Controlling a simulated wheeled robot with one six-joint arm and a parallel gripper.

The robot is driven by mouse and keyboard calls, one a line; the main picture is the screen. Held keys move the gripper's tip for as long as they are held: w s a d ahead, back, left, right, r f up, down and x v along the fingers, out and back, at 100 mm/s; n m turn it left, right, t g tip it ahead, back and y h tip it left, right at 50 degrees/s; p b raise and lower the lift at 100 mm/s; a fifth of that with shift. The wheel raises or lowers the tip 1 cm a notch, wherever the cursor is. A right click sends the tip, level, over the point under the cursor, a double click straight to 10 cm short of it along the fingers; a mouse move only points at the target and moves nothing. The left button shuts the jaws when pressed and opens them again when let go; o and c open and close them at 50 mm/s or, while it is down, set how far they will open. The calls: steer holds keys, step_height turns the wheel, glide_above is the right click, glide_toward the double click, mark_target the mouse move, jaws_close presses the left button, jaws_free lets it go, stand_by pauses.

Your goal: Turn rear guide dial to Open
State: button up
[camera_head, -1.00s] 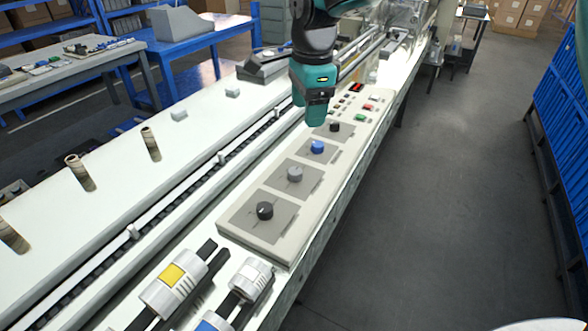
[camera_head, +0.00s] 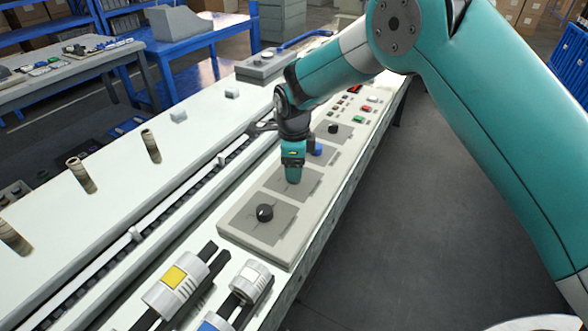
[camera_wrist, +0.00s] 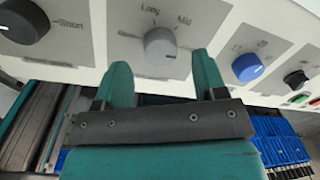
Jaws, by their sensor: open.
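Several dials sit in a row on the cream panel (camera_head: 232,228). They are a near black dial (camera_head: 265,212), a grey dial (camera_wrist: 160,46), a blue dial (camera_wrist: 248,67) and a far black dial (camera_head: 333,129). I cannot read which one is the rear guide, and no "Open" label is legible. The grey dial has "Long" and "Mid" marked around it. My gripper (camera_head: 292,178) is over the grey dial and hides it in the head view. In the wrist view my open gripper (camera_wrist: 161,72) has a finger on either side, just short of the grey dial. Contact is not visible.
The near black dial also shows in the wrist view (camera_wrist: 22,20), with "Short" beside it. Small coloured buttons (camera_head: 367,108) lie beyond the far dial. Rollers (camera_head: 180,283) stand before the panel. A conveyor channel runs along its left, and open floor lies right.

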steer(key=shift+w+f, duration=0.15)
steer(key=shift+f, duration=1.4)
steer(key=shift+c, duration=0.3)
steer(key=c, duration=0.9)
steer(key=shift+o, duration=0.2)
